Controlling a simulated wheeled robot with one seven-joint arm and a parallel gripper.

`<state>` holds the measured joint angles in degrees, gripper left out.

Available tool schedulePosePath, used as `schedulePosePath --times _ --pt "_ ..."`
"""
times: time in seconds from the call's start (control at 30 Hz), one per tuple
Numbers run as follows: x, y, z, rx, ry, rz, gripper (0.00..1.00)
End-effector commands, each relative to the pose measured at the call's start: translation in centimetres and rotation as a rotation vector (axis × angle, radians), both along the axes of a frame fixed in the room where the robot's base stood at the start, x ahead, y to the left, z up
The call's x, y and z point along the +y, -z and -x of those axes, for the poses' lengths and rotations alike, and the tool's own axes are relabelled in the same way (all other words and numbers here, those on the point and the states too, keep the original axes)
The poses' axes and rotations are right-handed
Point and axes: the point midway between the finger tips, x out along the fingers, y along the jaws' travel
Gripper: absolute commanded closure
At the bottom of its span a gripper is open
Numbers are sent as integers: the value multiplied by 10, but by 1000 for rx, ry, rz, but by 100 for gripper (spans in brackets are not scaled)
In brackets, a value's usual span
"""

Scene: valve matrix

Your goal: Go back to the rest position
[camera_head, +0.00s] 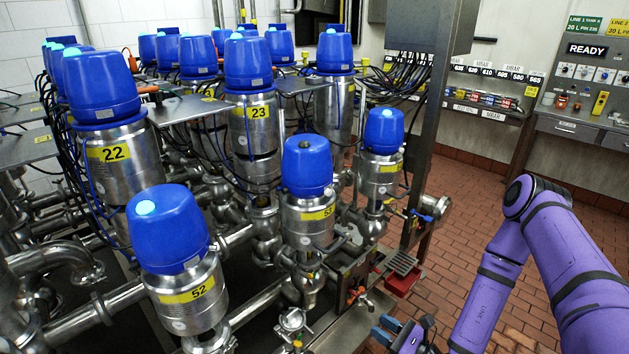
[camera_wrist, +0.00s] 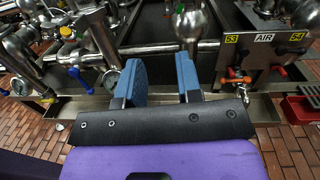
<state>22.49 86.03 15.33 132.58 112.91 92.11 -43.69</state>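My gripper (camera_head: 383,330) shows at the bottom of the head view, low in front of the valve rack and right of the small valves. Its blue fingers also show in the wrist view (camera_wrist: 163,75). They stand apart with nothing between them, so it is open and empty. Past the fingers in the wrist view are a steel pipe (camera_wrist: 155,50) and a polished steel ball-shaped part (camera_wrist: 188,22). The fingers do not appear to grip anything. My purple arm reaches in from the right of the head view.
Blue-capped valves labelled 22 (camera_head: 104,155), 23 (camera_head: 251,112) and 52 (camera_head: 187,290) crowd the left. A steel post (camera_head: 428,130) stands behind the gripper. A red bin (camera_head: 401,280) is on the floor beside the rack. Brick floor (camera_head: 465,215) is open at right, before a control bench (camera_head: 575,128).

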Motion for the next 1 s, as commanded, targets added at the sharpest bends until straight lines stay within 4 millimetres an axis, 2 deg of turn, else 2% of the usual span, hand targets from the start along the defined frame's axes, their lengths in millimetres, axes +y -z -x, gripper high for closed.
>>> schedulePosePath --times 0.17,0.37,0.67,1.0 --pt "0 -21 -8 -46 -62 2 67" --pt "1 -55 -16 -118 -171 12 67" --pt "4 -136 -19 -281 -446 77 67" --pt "4 -219 0 -444 -766 233 67"
